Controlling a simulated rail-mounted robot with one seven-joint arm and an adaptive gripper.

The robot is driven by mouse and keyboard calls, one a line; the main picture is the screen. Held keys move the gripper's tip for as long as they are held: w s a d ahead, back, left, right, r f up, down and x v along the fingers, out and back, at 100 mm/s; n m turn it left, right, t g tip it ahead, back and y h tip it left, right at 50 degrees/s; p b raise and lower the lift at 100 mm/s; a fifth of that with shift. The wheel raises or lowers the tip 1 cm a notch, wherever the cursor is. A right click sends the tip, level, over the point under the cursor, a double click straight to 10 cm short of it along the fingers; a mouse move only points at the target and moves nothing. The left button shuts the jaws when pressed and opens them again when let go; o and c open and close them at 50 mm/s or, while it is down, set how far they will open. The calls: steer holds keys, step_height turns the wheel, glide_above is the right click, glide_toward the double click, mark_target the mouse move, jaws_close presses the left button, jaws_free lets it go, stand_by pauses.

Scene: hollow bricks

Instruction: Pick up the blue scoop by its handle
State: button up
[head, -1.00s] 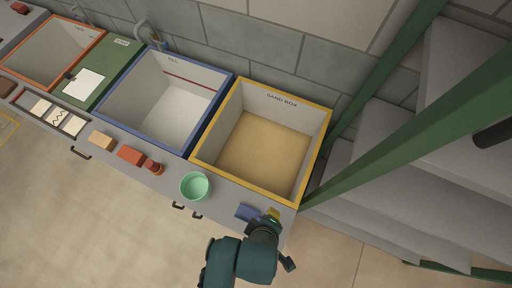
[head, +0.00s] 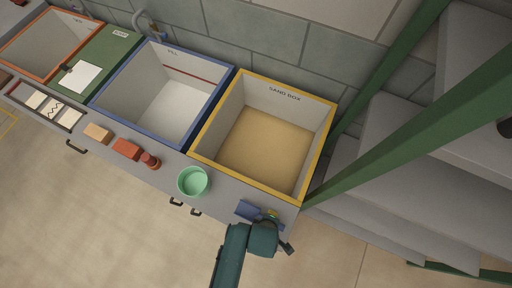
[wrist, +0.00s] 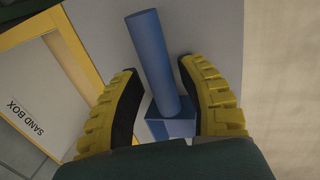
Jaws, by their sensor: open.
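The blue scoop (head: 247,209) lies on the grey counter ledge in front of the sand box, near the ledge's right end. In the wrist view its round handle (wrist: 153,62) runs between my two yellow-ribbed fingers, and its blue box-shaped part (wrist: 172,128) shows nearer the palm. My gripper (wrist: 157,75) is open, with a finger on each side of the handle and a gap visible on both sides. In the head view my gripper (head: 272,215) is at the scoop's right side and hides part of it.
The yellow-rimmed sand box (head: 250,189) stands just behind the scoop. A green bowl (head: 193,181) sits to the left on the ledge, with a red stamp-like piece (head: 150,160) and bricks (head: 97,132) farther left. A green post (head: 400,135) and grey steps rise at the right.

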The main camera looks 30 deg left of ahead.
steer(key=shift+w+f, duration=0.15)
steer(key=shift+f, duration=0.35)
steer(key=shift+c, duration=0.4)
jaws_close()
steer(key=shift+r, duration=0.1)
